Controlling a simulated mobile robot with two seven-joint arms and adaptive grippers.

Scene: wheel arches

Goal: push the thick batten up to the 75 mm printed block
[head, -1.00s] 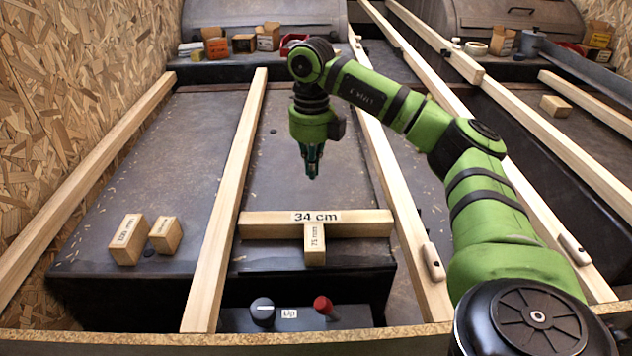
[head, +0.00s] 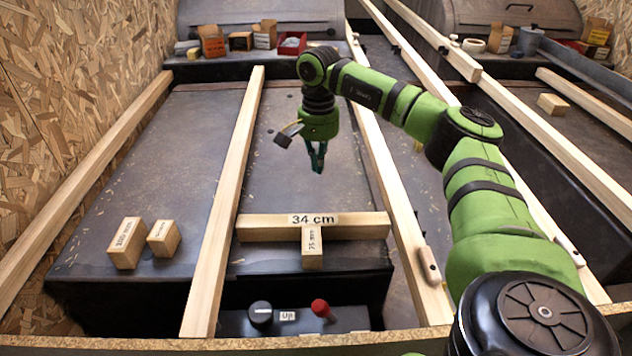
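A thick wooden batten (head: 265,228) labelled "34 cm" lies crosswise on the dark panel, between two long battens. The 75 mm printed block (head: 312,246) lies on the near side of its middle, end towards it. They look touching or nearly so; a thin gap cannot be ruled out. My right gripper (head: 318,167) hangs above the panel, beyond the batten and clear of it, fingers pointing down. Its fingers taper together and look shut, with nothing between them. My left gripper is not in view.
Long battens (head: 228,190) and (head: 395,200) flank the panel area. Two printed blocks (head: 125,243) and (head: 163,238) stand at left. A control strip with a black knob (head: 261,313) and a red knob (head: 320,307) is in front. The panel beyond the thick batten is bare.

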